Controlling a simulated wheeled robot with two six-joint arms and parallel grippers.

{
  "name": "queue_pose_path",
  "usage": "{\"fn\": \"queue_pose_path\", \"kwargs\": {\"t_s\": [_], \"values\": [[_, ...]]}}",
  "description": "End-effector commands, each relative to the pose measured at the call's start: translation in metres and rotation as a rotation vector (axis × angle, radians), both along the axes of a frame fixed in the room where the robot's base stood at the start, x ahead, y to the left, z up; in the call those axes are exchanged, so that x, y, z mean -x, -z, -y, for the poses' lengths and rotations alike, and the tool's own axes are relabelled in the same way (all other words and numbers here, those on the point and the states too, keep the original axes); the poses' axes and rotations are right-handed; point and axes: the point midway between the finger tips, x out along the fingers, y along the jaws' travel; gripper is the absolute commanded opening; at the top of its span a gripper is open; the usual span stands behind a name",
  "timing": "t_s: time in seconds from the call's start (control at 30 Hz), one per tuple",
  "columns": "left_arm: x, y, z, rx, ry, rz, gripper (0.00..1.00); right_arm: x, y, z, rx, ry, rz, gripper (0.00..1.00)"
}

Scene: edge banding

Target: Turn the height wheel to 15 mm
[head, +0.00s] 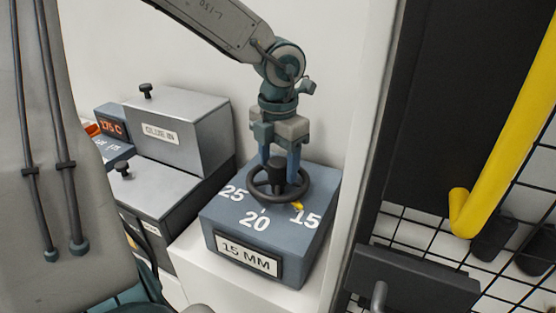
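The height wheel (253,193) is a dark spoked handwheel on top of a blue-grey box (213,221). The box top carries white marks 25, 20 and 15 (305,220), and a yellow pointer (298,206) is beside the 15. A plate (248,256) on the box front reads 15 MM. My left gripper (279,165) points straight down at the wheel, its two blue fingers apart on either side of the hub. Whether they press on the hub is not clear. My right gripper is not in view.
Left of the wheel box stands a grey machine housing (190,112) with black knobs and an orange display (111,127) reading about 175 C. A white wall edge rises close on the right. Beyond it are a yellow bar (508,130) and a wire grid.

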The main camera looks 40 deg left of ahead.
Motion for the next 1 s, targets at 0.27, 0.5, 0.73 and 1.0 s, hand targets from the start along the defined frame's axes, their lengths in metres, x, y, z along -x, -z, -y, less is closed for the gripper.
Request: {"fn": "queue_pose_path", "kwargs": {"t_s": [0.27,0.5,0.73,1.0], "values": [[0.0,-0.004,0.0,0.0,0.001,0.0,0.59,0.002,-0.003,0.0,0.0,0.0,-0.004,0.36],[0.0,-0.025,0.0,0.0,0.001,0.0,0.59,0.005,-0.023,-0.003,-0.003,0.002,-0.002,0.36],[0.0,-0.059,0.0,0.0,0.001,0.0,0.59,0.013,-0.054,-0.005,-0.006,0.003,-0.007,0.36],[0.0,-0.096,0.0,0.0,0.0,0.0,0.59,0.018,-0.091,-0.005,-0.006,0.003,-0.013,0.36]]}}
